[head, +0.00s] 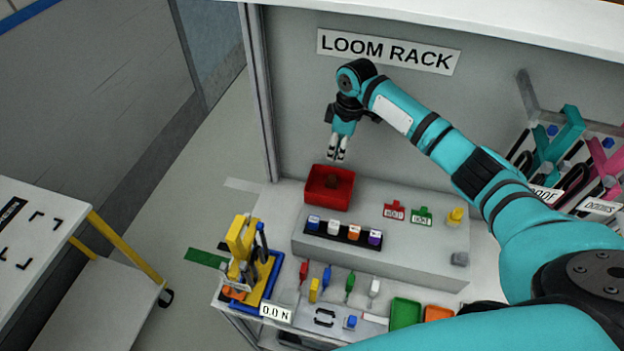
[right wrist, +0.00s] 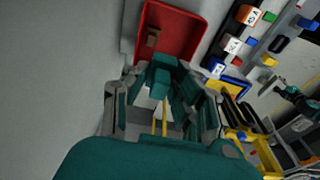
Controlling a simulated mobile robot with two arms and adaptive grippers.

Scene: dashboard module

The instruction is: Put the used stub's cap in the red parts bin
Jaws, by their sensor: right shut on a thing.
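The red parts bin (head: 345,201) stands at the back left of the workbench's raised shelf, with a small brown thing (head: 331,181) inside it. My right gripper (head: 337,157) hangs a little above and behind the bin, fingers pointing down. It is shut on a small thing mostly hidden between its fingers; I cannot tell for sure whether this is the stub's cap. In the right wrist view the red bin (right wrist: 190,38) and the brown thing in it (right wrist: 153,37) lie beyond my fingers. My left gripper is not in view.
A black strip with several coloured cubes (head: 343,234) lies in front of the bin. A yellow and blue fixture (head: 243,255) stands at the bench's left corner. Red (head: 394,210) and green (head: 421,215) tags lie right of the bin. The grey back panel (head: 295,110) is close behind my gripper.

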